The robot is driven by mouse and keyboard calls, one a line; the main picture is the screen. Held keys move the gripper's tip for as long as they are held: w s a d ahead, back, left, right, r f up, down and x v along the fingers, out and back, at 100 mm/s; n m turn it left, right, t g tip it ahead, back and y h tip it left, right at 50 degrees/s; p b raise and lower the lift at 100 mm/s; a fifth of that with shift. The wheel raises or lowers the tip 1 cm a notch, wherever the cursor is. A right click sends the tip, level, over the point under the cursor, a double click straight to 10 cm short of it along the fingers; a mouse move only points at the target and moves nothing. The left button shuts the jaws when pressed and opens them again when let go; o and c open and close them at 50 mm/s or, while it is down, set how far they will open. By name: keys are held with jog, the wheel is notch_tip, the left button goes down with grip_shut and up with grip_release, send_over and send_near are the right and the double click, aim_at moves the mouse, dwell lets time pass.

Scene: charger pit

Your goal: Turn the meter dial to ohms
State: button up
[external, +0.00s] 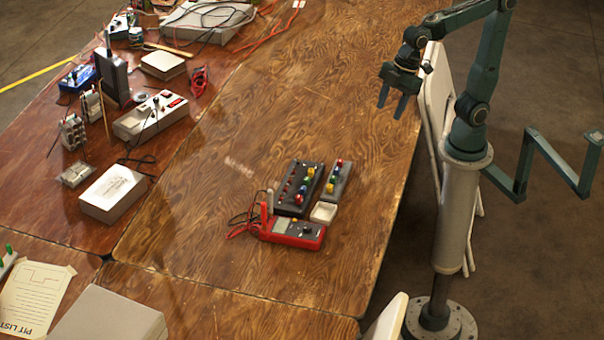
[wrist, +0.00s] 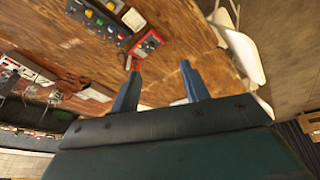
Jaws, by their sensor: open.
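The red meter (external: 293,233) lies on the wooden table in the external view, with a dark dial (external: 307,231) on its face. Which mark the dial points at is too small to read. Red and black leads run from the meter's left end. The meter also shows in the wrist view (wrist: 148,45), beyond my fingertips. My gripper (external: 392,104) is open and empty in the external view, raised near the table's right edge, well apart from the meter. Its two fingers also show spread in the wrist view (wrist: 160,68).
A dark block with coloured knobs (external: 299,189) and a narrower one (external: 338,181) sit just behind the meter. A grey box with a dial (external: 150,116) is on the left table. The table's back middle is clear.

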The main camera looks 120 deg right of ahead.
jog(key=w+d+f+n+g, duration=0.1)
jog(key=w+f+n, duration=0.15)
jog(key=w, duration=0.45)
jog(key=w+d+f+n+g, duration=0.1)
jog(key=w+f, duration=0.3)
jog(key=w, duration=0.2)
jog(key=n+g, duration=0.2)
jog(key=n, duration=0.1)
send_over(307, 226)
notch_tip(307, 226, down, 14)
jog(key=shift+f, duration=0.15)
jog(key=shift+f, duration=0.15)
notch_tip(307, 226, down, 13)
jog(key=shift+f, duration=0.2)
grip_shut()
